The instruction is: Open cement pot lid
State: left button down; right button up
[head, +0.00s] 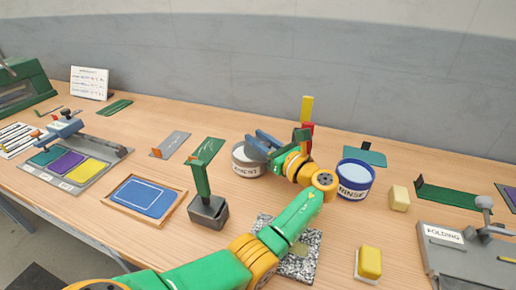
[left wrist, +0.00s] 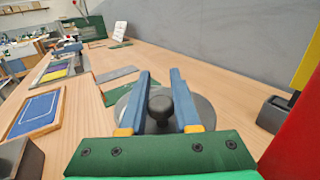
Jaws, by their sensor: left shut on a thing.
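The cement pot (head: 248,169) is a white tub with a CEMENT label, standing near the middle of the table. Its grey lid (left wrist: 127,103) with a dark round knob (left wrist: 160,106) shows in the left wrist view. My left gripper (head: 260,143) reaches over the pot from the right, its blue fingers on either side of the knob; they also show in the left wrist view (left wrist: 161,84). It is shut on the knob. The fingers partly hide the lid in the head view, and I cannot tell whether the lid is seated or raised. My right gripper is not in view.
A blue-white RINSE pot (head: 354,182) stands right of my left gripper. A dark holder (head: 208,213) with a green upright stands in front left of the cement pot. Yellow and red uprights (head: 306,108) rise behind my gripper. A blue framed pad (head: 143,198) lies left.

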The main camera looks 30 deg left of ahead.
pick_arm(q)
jog(key=shift+w+d+f+n+g+b, duration=0.1)
jog(key=shift+d+n+g+b, duration=0.05)
jog(key=shift+n+g+b, duration=0.2)
dwell(0.3)
jog(key=c, duration=0.6)
grip_release()
jog(key=shift+w, duration=0.1)
jog(key=b+v, duration=0.1)
jog(key=v, duration=0.6)
jog(key=shift+b, duration=0.3)
